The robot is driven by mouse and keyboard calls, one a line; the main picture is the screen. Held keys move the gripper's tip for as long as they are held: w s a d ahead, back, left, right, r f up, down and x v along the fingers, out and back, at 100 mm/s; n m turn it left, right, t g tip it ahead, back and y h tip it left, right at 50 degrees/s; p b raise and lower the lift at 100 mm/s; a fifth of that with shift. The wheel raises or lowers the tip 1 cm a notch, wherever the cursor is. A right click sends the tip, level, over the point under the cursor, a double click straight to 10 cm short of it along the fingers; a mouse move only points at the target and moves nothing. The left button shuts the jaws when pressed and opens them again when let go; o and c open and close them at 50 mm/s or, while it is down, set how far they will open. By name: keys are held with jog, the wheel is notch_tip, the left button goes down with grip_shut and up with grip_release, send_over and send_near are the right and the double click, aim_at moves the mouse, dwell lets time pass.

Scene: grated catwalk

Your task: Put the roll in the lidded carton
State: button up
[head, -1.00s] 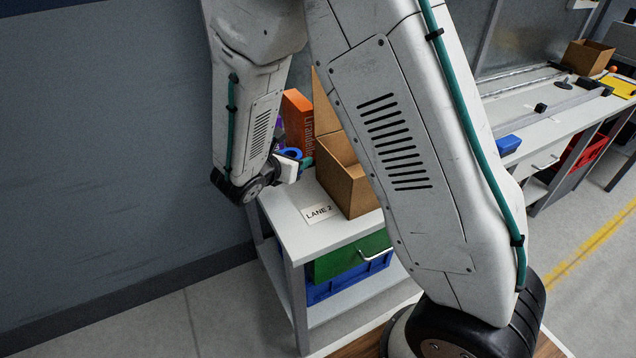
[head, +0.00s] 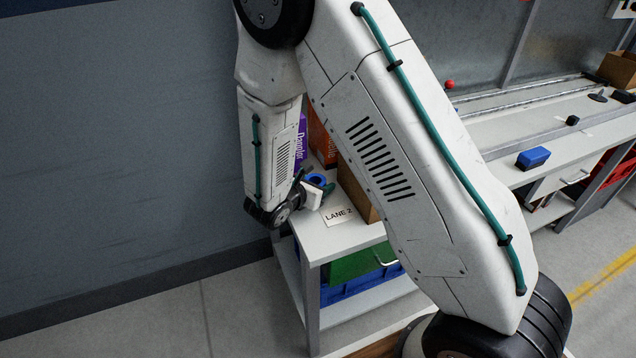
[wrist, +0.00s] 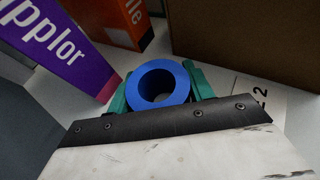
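The roll is a blue ring (head: 316,181) with a round hole; in the wrist view it (wrist: 177,85) sits between the two green fingers. My gripper (head: 318,186) is shut on it, and in the wrist view the fingers (wrist: 158,92) press on its left and right sides. The brown carton (head: 358,192) stands on the table just right of the gripper, mostly hidden behind my arm. In the wrist view its brown wall (wrist: 245,40) fills the upper right. Its opening and lid are hidden now.
A purple box (wrist: 65,45) and an orange box (wrist: 122,22) stand behind the roll. A "LANE 2" label (head: 339,216) lies on the white table (head: 322,242). A dark wall (head: 120,140) is to the left. A blue block (head: 533,158) sits on the right bench.

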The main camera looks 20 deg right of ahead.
jog(key=o, duration=0.4)
jog(key=shift+r, duration=0.1)
jog(key=v, duration=1.1)
jog(key=shift+a+r, duration=0.15)
jog(key=shift+s+a+r, duration=0.1)
jog(key=shift+s+a, duration=0.1)
jog(key=shift+a, duration=0.05)
jog(key=shift+r, duration=0.1)
